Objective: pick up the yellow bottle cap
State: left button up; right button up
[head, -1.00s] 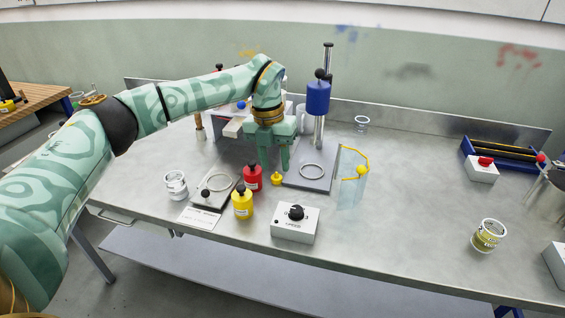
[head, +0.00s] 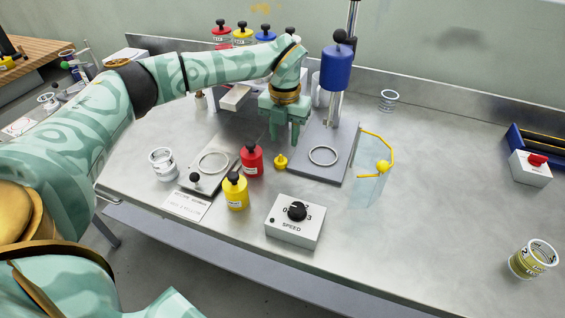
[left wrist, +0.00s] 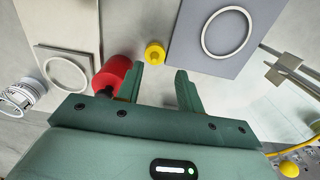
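The yellow bottle cap (head: 281,161) stands on the bench between the red bottle (head: 251,160) and the grey base plate with a ring. In the left wrist view the yellow cap (left wrist: 155,54) lies just beyond my fingertips, in line with the gap between them. My left gripper (head: 284,143) points down behind and above the cap in the head view; its two fingers (left wrist: 160,78) are apart with nothing between them. My right gripper is not in view.
The red bottle stands close to the left finger in the wrist view. A yellow bottle (head: 235,191), speed box (head: 295,221), ringed base plate (head: 329,168) with blue-topped stand (head: 336,68) and a clear shield (head: 369,185) surround the spot.

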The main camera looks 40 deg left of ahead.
aim_at(281, 155)
pick_arm(q)
jog(key=shift+s+f, duration=0.1)
jog(key=shift+f, duration=0.45)
jog(key=f, duration=0.1)
jog(key=f+b, duration=0.1)
jog(key=f, duration=0.1)
jog(key=f+b, duration=0.1)
jog(key=f, duration=0.1)
jog(key=shift+s+a, duration=0.3)
jog(key=shift+s, duration=0.05)
jog(key=shift+r, duration=0.15)
jog(key=shift+c, duration=0.9)
grip_shut()
